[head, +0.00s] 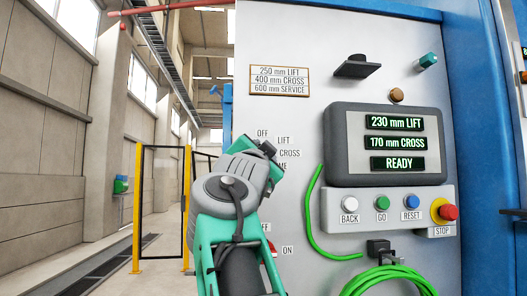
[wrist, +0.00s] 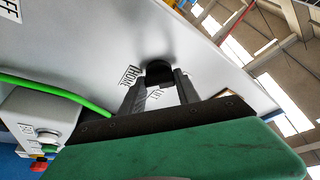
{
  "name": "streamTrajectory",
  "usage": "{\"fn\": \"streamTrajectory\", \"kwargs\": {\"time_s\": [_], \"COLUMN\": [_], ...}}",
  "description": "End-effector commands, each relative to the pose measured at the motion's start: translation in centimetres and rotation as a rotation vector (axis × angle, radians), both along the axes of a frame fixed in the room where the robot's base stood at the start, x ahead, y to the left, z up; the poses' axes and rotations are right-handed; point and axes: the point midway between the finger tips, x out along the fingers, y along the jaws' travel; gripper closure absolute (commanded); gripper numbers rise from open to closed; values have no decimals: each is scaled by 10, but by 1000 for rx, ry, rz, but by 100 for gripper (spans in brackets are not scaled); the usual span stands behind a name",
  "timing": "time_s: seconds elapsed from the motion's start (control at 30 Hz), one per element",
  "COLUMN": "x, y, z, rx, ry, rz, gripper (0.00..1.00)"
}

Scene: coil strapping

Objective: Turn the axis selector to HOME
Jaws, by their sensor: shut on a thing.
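The axis selector is a black knob (wrist: 158,73) on the pale panel, seen in the wrist view between my finger tips. My gripper (wrist: 160,84) is shut on it, one finger on each side. A HOME label (wrist: 130,75) shows just left of the knob, and another small label lies between the fingers. In the head view my gripper (head: 264,150) is at the panel beside the OFF, LIFT and CROSS labels (head: 289,153). It covers the knob and part of the HOME label there. I cannot tell which label the knob points at.
The display (head: 394,140) reads 230 mm LIFT, 170 mm CROSS, READY. Below it is a button box (head: 388,222) with BACK, GO, RESET and a red STOP button (head: 448,212). A green cable (head: 312,215) hangs right of my arm. A red ON switch (head: 272,247) is below.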

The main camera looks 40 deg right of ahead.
Motion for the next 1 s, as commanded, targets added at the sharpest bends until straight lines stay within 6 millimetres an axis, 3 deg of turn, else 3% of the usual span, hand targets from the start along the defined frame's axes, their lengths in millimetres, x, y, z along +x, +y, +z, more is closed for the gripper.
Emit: {"fn": "streamTrajectory", "kwargs": {"time_s": [0.63, 0.67, 0.9, 1.0], "x": [0, 0, 0, 0], "y": [0, 0, 0, 0], "z": [0, 0, 1, 1], "rx": [44, 44, 43, 43], "ry": [-31, -31, -31, -31], "rz": [-1, -1, -1, -1], "gripper": [100, 59, 40, 40]}}
